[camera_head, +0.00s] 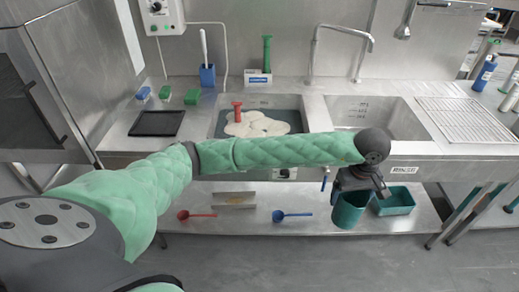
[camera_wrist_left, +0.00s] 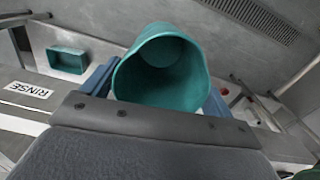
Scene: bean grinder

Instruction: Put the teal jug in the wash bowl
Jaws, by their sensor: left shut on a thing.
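The teal jug (camera_head: 348,211) is held by my left gripper (camera_head: 360,188), in front of the counter's edge and in front of the lower shelf. In the left wrist view the jug (camera_wrist_left: 165,75) sits between the two blue fingers, its open mouth toward the camera and its inside looking empty. The wash bowl (camera_head: 285,101) is the left sink basin, with pale foam in its water and a red-handled tool in it. The jug is to the right of and nearer than this basin. My right gripper is not in view.
The right basin (camera_head: 375,104) has a tap (camera_head: 314,55) behind it and a "RINSE" label (camera_head: 405,170) on its front. A teal tub (camera_head: 395,200), a red scoop (camera_head: 196,214) and a blue scoop (camera_head: 292,215) lie on the lower shelf. A black tray (camera_head: 157,123) lies left of the wash bowl.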

